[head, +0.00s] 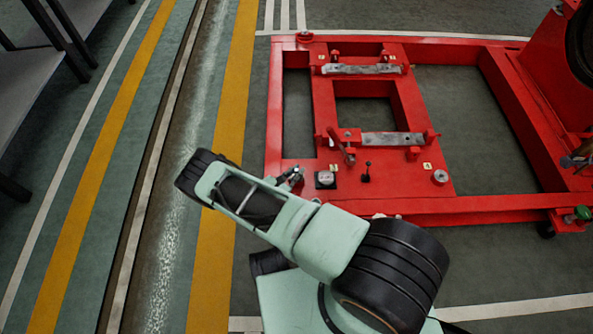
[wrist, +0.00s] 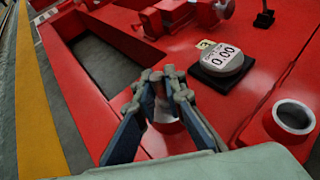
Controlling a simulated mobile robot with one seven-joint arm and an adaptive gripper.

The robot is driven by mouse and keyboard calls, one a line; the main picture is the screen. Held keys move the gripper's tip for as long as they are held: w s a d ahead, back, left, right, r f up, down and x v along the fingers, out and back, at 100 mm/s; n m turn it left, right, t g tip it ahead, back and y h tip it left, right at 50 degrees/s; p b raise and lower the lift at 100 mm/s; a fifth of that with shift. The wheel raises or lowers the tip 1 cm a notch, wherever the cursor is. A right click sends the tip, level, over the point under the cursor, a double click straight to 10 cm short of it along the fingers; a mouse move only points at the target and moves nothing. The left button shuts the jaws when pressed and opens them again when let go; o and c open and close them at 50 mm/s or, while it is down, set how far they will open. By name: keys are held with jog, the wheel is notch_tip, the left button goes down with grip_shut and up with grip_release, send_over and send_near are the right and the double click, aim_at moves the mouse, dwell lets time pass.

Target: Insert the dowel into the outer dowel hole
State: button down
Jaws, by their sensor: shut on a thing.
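My gripper (head: 292,178) is over the near left corner of the red frame (head: 296,206) in the head view. In the wrist view its two fingers (wrist: 165,82) close on a small grey metal piece (wrist: 164,112), which appears to be the dowel. The fingers cover much of it, and its lower end is hard to make out. I cannot tell whether it touches the red surface. The outer dowel hole cannot be singled out. Two grey metal plates (head: 362,70) (head: 392,139) lie across the frame's inner rails, and any holes in them are too small to tell.
A round gauge reading 0.00 (wrist: 222,57) sits on a black base right of my fingers. An open-topped round fitting (wrist: 294,115) stands farther right. A small black lever (head: 366,172) and a silver-topped post (head: 440,177) rise from the frame.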

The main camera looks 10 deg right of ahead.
jog(key=shift+f, duration=0.65)
jog(key=c, duration=1.9)
grip_release()
jog(key=shift+c, duration=0.2)
jog(key=v, duration=1.2)
jog(key=shift+c, duration=0.2)
